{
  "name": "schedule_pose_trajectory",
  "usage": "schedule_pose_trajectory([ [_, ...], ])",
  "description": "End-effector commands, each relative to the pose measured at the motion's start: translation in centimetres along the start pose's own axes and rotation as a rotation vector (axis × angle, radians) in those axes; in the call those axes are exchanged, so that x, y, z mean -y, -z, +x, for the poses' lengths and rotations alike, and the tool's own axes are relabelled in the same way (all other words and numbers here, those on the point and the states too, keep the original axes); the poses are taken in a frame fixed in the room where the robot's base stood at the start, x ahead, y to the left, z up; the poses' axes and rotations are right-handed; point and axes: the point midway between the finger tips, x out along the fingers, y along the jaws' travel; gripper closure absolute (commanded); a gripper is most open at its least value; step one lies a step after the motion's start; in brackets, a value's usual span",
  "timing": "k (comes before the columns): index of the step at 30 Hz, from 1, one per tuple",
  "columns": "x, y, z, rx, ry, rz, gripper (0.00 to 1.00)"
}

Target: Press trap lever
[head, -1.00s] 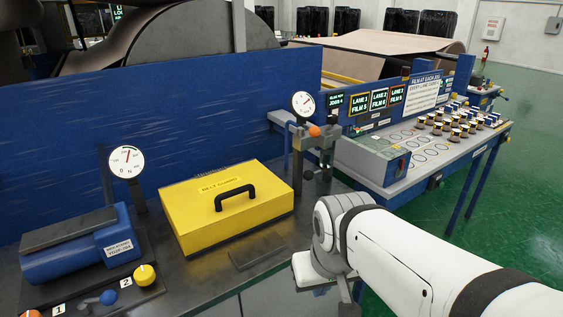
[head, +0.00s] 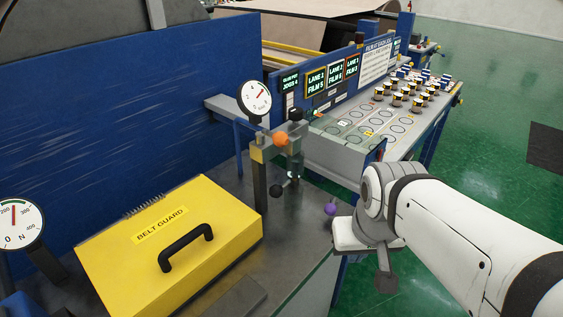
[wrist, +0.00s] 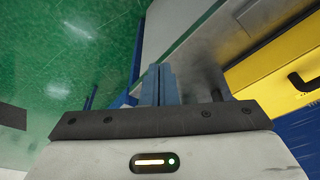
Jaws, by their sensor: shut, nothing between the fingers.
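A post-mounted fixture (head: 259,185) stands at the right end of the dark bench, below a round gauge. It carries an orange knob (head: 281,139) and a black ball knob (head: 276,191). A purple ball knob (head: 331,209) shows to its right, just left of my wrist. I cannot tell which of these is the trap lever. My gripper (head: 387,281) hangs low at the right, past the bench edge, partly hidden by my wrist. In the wrist view, my gripper (wrist: 158,84) has its bluish fingers together with nothing between them. It touches no knob that I can see.
A yellow belt guard box (head: 205,225) with a black handle sits on the bench at left. A blue panel (head: 120,110) runs behind it. The lane console (head: 345,155) with several small rolls stands beyond. Green floor (head: 480,110) is open at the right.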

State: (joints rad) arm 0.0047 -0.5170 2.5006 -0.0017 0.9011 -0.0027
Motion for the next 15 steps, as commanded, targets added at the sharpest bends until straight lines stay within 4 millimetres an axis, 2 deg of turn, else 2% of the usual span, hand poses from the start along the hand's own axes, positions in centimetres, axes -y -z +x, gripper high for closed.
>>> schedule_pose_trajectory([
  [5, 0.0, 0.0, 0.1, 0.001, 0.002, 0.002, 1.0],
  [8, 0.4, -0.2, 0.8, 0.02, 0.026, 0.037, 1.0],
  [11, 0.3, -0.6, 2.4, 0.068, 0.097, 0.118, 1.0],
  [15, 3.2, -1.0, 5.6, 0.189, 0.256, 0.365, 1.0],
])
